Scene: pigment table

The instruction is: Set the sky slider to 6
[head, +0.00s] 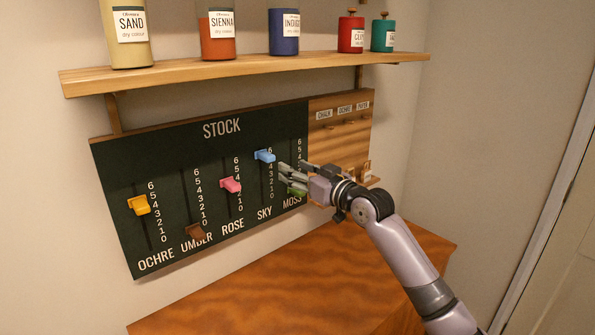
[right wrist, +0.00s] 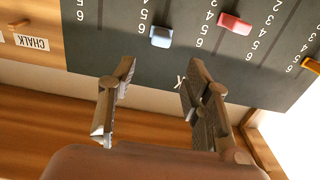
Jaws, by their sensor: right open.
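The sky slider's blue knob (head: 264,155) sits near the top of its slot on the dark STOCK board (head: 110,165). In the right wrist view the blue knob (right wrist: 161,36) is close to the 6 mark; that picture is upside down. My right gripper (head: 292,176) is open and empty, below and right of the blue knob and in front of the moss column. Its two fingers (right wrist: 160,72) are spread apart in the right wrist view, with the blue knob beyond them and untouched. My left gripper is out of view.
Ochre (head: 138,205), umber (head: 195,231) and rose (head: 230,185) knobs stand to the left. The green moss knob (head: 297,190) is partly hidden by my gripper. A shelf (head: 240,66) with jars hangs above. A wooden tabletop (head: 290,285) lies below, mostly clear.

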